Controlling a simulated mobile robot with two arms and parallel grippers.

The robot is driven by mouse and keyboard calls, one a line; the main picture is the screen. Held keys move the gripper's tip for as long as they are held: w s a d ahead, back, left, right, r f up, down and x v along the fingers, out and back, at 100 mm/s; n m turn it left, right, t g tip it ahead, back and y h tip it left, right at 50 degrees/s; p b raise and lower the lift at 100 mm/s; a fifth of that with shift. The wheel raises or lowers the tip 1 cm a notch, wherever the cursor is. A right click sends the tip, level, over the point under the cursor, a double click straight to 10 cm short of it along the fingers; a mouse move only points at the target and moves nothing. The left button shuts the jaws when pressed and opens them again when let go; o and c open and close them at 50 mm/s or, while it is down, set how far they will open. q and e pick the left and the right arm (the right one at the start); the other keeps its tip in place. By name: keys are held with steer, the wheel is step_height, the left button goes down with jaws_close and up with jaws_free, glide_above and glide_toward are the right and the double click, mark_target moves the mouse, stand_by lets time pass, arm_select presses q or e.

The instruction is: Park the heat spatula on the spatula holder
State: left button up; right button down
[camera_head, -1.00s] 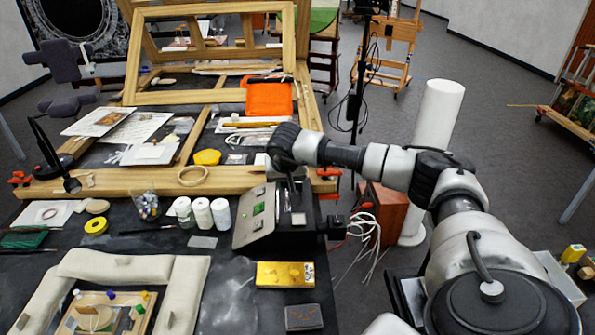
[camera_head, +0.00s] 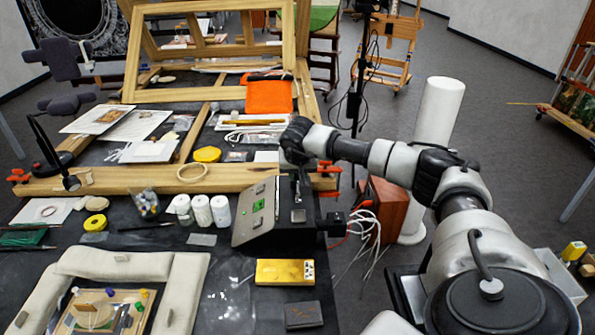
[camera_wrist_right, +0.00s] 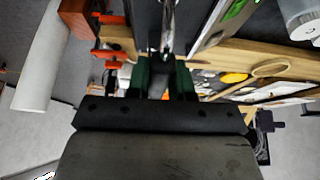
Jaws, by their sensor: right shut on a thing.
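My right gripper (camera_head: 299,172) is above the back right part of a sloped control unit (camera_head: 253,214) with a small green display. In the right wrist view its dark green fingers (camera_wrist_right: 166,76) are shut on the heat spatula (camera_wrist_right: 168,28), seen as a thin grey metallic shaft pointing away from the gripper. The spatula's handle is mostly hidden between the fingers. A dark block (camera_head: 298,236) lies at the unit's right side, under the gripper. I cannot clearly tell the spatula holder apart from the unit. My left gripper is not in view.
White bottles (camera_head: 201,210) stand left of the unit. A gold box (camera_head: 285,272) and a dark grey block (camera_head: 304,315) lie in front. A wooden frame bar (camera_head: 140,181) runs behind, with a red clamp (camera_head: 329,176) near the gripper. White cables (camera_head: 372,235) hang at right.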

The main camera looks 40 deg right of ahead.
steer(key=shift+f+b, duration=1.7)
steer(key=shift+f, duration=1.1)
steer(key=c, duration=1.3)
jaws_free()
steer(key=o, duration=0.5)
steer(key=shift+o, duration=0.2)
steer(key=shift+r+p, duration=2.5)
steer(key=shift+r, duration=0.95)
